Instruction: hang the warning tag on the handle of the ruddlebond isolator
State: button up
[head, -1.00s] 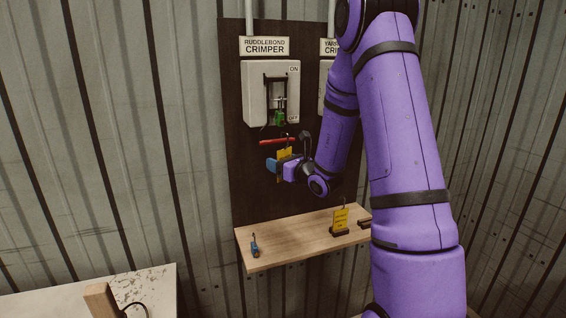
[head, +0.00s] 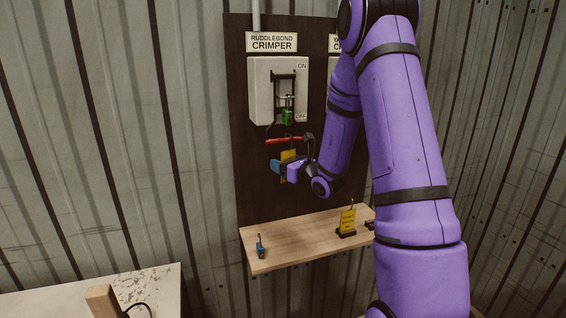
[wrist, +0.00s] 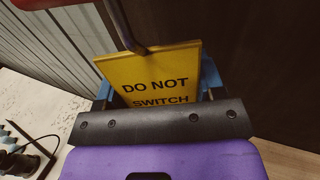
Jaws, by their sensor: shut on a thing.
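The ruddlebond isolator (head: 262,92) is a pale box on the dark board under a "RUDDLEBOND CRIMPER" sign. My gripper (head: 285,163) is shut on a yellow warning tag (head: 289,155), just below the isolator. In the wrist view the tag (wrist: 150,75) reads "DO NOT SWITCH" and stands up between the blue fingers, its lower part hidden. A dark hook rises from the tag near a red bar (head: 284,140). I cannot tell whether hook and bar touch.
A wooden shelf (head: 290,246) below carries a blue padlock-like item (head: 260,245) at left and another yellow tag (head: 348,220) in a dark stand at right. A second isolator is mostly hidden behind my arm. A pale worktop (head: 160,285) is at lower left.

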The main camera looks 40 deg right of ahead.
jog(key=o, duration=1)
jog(key=shift+c, duration=0.2)
jog(key=shift+s, duration=0.15)
jog(key=s+d, duration=0.1)
jog(key=s, duration=0.9)
jog(key=shift+s+d, duration=0.2)
jog(key=shift+s, duration=0.05)
